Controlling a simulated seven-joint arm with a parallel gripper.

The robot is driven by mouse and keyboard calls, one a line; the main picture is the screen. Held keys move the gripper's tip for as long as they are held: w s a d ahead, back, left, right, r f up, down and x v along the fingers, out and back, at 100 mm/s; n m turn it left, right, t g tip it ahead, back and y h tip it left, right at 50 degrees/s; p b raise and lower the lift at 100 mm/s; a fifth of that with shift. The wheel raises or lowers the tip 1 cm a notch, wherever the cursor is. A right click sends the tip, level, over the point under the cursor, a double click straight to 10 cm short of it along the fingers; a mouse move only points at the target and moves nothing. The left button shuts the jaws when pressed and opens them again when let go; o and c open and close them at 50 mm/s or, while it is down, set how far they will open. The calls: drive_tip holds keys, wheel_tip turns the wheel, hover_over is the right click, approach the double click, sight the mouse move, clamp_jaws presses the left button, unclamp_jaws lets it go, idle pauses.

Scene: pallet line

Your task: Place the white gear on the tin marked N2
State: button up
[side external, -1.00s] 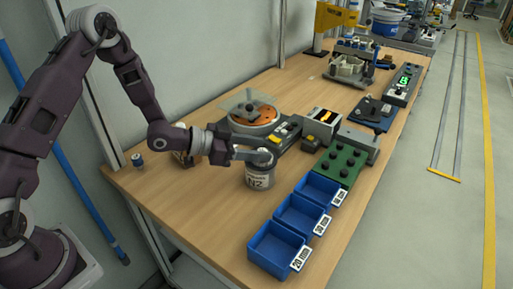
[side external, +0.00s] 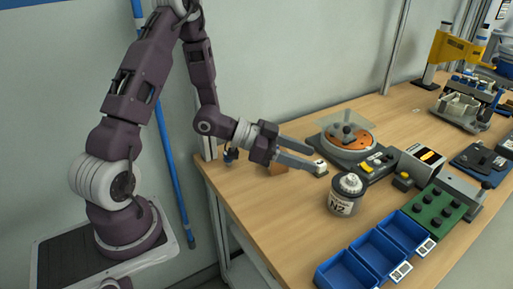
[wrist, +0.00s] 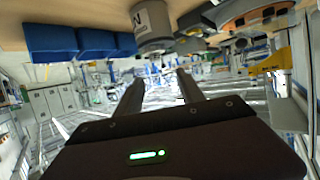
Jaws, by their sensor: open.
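The tin marked N2 (side external: 342,206) stands upright on the bench and also shows upside down at the top of the wrist view (wrist: 152,20). A pale round piece, seemingly the white gear (side external: 349,184), rests on its top; its teeth are too small to make out. My gripper (side external: 316,159) is open and empty, left of the tin and apart from it. In the wrist view the two fingers (wrist: 162,84) are spread with nothing between them.
Blue bins (side external: 375,252) stand in front right of the tin, with a green fixture (side external: 437,207) beyond them. A turntable with an orange disc (side external: 348,139) is behind. Bare bench lies left of the tin.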

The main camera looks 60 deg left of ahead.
drive_tip(key=s+a+r+n+g+y, duration=0.1)
drive_tip(key=s+a+r+n+y, duration=0.1)
drive_tip(key=s+a+r+y, duration=0.25)
drive_tip(key=s+a+r+n+g+y, duration=0.1)
drive_tip(key=s+a+r+n+y, duration=0.15)
drive_tip(key=r+y, duration=0.4)
drive_tip(key=s+d+r+n+g+h, duration=0.1)
drive_tip(key=s+d, duration=0.3)
drive_tip(key=s, duration=0.5)
drive_tip(key=s+d+r+n+g+h, duration=0.1)
drive_tip(key=s+d, duration=0.3)
drive_tip(key=s, duration=0.5)
drive_tip(key=shift+s+r+n+g+h, duration=0.25)
drive_tip(key=shift+n+g, duration=0.2)
drive_tip(key=shift+g, duration=0.25)
